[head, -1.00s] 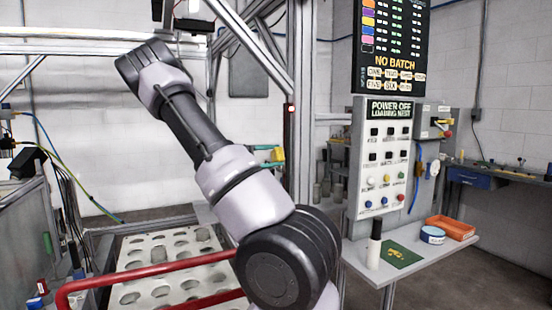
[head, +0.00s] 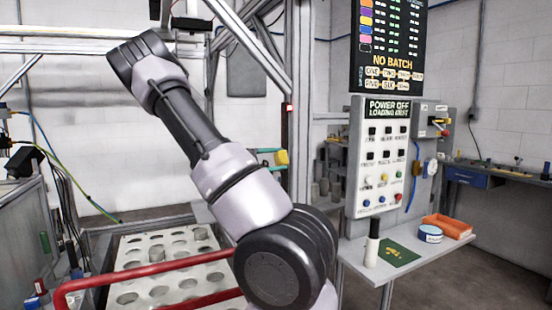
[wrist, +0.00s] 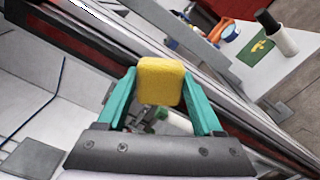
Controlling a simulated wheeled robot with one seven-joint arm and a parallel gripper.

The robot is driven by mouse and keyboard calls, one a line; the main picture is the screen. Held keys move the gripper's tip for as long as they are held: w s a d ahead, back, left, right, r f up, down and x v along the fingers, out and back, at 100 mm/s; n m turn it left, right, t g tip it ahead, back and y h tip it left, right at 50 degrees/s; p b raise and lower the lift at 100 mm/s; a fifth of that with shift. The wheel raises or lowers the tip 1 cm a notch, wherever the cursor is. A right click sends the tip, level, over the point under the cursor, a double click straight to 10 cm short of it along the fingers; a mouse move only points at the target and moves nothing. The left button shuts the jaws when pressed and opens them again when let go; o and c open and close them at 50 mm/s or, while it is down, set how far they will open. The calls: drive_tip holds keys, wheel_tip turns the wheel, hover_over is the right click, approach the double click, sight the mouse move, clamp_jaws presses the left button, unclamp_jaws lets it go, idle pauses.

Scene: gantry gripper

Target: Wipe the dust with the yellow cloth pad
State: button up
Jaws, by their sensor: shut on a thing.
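The yellow cloth pad (wrist: 160,81) is held between the teal fingers of my gripper (wrist: 162,92) in the wrist view. The pad also shows in the head view (head: 282,157), in the air left of the control panel, with teal finger parts beside it. Most of the gripper is hidden behind my arm there. A green mat (head: 408,259) lies on the grey shelf (head: 437,256) at the right, with a yellowish patch (head: 396,250) on it that may be the dust. The mat also shows in the wrist view (wrist: 257,57). The pad is apart from it.
A white bottle with a black top (head: 372,244) stands at the mat's left edge. A blue round tub (head: 430,234) and an orange tray (head: 448,227) sit behind it. The control panel (head: 381,160) rises behind the shelf. A red rail (head: 150,268) and metal posts stand near my arm.

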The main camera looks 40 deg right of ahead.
drive_tip(key=shift+s+d+f, duration=0.1)
drive_tip(key=shift+d+f, duration=0.05)
drive_tip(key=shift+f, duration=0.75)
drive_tip(key=shift+w+d, duration=0.15)
drive_tip(key=shift+w, duration=0.9)
drive_tip(key=shift+w+d, duration=0.15)
drive_tip(key=shift+w, duration=0.9)
drive_tip(key=shift+s+a, duration=0.25)
drive_tip(key=shift+s, duration=0.75)
drive_tip(key=shift+s+a, duration=0.25)
drive_tip(key=shift+s, duration=0.7)
drive_tip(key=shift+v, duration=3)
